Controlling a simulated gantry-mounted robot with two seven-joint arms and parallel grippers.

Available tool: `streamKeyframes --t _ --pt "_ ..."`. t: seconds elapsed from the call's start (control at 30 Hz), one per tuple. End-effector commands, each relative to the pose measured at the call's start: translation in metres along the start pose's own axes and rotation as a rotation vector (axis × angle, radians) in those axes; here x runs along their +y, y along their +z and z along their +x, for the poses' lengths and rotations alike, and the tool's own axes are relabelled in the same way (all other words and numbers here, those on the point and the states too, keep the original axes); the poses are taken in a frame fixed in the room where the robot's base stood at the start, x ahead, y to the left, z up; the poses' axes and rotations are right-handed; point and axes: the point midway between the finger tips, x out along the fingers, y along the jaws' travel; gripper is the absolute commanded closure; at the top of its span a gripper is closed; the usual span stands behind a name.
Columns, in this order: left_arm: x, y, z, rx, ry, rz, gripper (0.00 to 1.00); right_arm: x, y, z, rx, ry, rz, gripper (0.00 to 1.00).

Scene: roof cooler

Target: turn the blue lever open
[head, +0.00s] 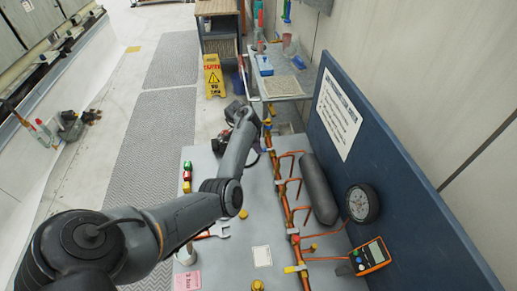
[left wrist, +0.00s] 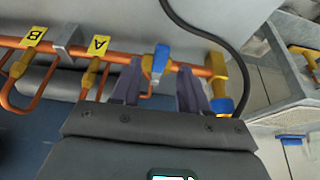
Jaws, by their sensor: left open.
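The blue lever (left wrist: 160,63) sits on the copper pipe (left wrist: 120,58) in the left wrist view. My left gripper (left wrist: 160,72) is open, with one dark finger on each side of the lever. Gaps show between the lever and both fingers, and it does not look gripped. In the head view my left arm reaches across to the far end of the pipe (head: 281,190), and its wrist hides most of that area. I cannot make out the lever there. My right gripper is in neither view.
Yellow tags A (left wrist: 99,45) and B (left wrist: 34,36) hang by yellow valve parts along the pipe. A black hose (left wrist: 205,33) curves behind. The grey bench (head: 225,262) also holds a dark cylinder (head: 318,190), a gauge (head: 362,203) and a meter (head: 371,255). A blue panel (head: 400,180) stands right.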

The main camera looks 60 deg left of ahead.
Motion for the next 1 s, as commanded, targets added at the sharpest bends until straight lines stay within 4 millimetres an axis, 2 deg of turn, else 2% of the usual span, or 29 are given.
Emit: streamKeyframes --t 0.03,0.2,0.53,0.57,0.83,1.0 --pt "0.000 0.000 0.007 0.002 0.001 -0.001 0.55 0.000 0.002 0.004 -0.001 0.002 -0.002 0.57" --pt "0.000 0.000 0.018 0.001 0.001 0.001 0.55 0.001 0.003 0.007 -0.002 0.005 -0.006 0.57" --pt "0.000 0.000 0.019 0.000 0.000 0.001 0.55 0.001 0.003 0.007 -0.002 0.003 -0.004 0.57" --pt "0.000 0.000 0.019 0.000 0.000 0.001 0.57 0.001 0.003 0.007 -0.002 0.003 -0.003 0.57" --pt "0.000 0.000 0.019 0.000 0.000 0.001 0.98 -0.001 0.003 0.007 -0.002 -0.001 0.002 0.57" --pt "0.000 0.000 0.019 0.000 0.000 0.001 1.00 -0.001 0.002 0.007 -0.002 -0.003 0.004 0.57"
